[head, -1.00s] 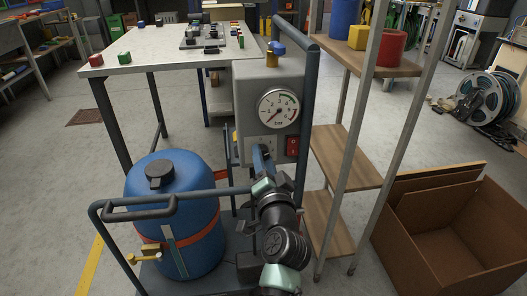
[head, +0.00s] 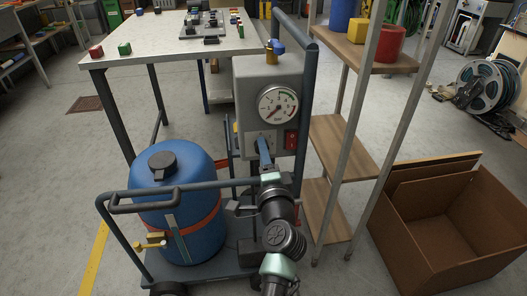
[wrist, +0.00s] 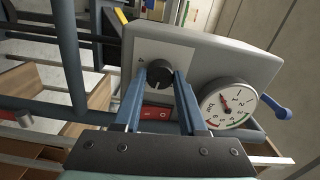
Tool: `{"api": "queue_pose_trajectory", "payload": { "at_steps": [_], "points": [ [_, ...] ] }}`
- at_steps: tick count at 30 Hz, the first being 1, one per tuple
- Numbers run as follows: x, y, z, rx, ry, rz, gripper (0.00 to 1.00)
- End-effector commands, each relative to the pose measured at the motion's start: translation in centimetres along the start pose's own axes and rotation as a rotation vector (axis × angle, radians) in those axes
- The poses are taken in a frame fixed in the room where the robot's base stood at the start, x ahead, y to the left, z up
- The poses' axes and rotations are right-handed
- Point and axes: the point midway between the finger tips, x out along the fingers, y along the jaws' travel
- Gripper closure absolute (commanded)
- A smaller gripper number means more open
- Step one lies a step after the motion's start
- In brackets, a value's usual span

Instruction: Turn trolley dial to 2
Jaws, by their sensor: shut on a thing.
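The black dial (wrist: 159,73) sits on a pale plate on the grey control box (head: 253,80) of the trolley (head: 215,270). In the wrist view my gripper (wrist: 161,80) has its two blue fingers on either side of the dial, shut on it. A light mark shows on the dial's face, pointing roughly down in that view. One small numeral beside the dial is visible; the other markings are hidden or too small to read. In the head view my gripper (head: 263,145) reaches the box's front below the gauge and mostly covers the dial.
A pressure gauge (head: 278,104) and a red switch (head: 291,139) are close to the dial. A blue tank (head: 178,210) and the trolley's bent handle (head: 150,200) stand at left. A shelf (head: 340,145) and cardboard box (head: 430,225) stand at right.

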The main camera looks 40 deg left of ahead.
Motion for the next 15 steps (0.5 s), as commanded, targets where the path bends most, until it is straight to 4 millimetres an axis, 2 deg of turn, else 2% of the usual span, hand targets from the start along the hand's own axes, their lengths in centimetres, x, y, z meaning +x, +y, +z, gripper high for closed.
{"api": "queue_pose_trajectory", "payload": {
  "at_steps": [11, 12, 15],
  "points": [
    [-0.01, 0.07, 0.03, 0.005, -0.001, 0.001, 1.00],
    [-0.01, 0.07, 0.03, 0.005, -0.001, 0.001, 0.57],
    [-0.01, 0.07, 0.03, 0.005, -0.001, 0.001, 0.39]
  ]
}}
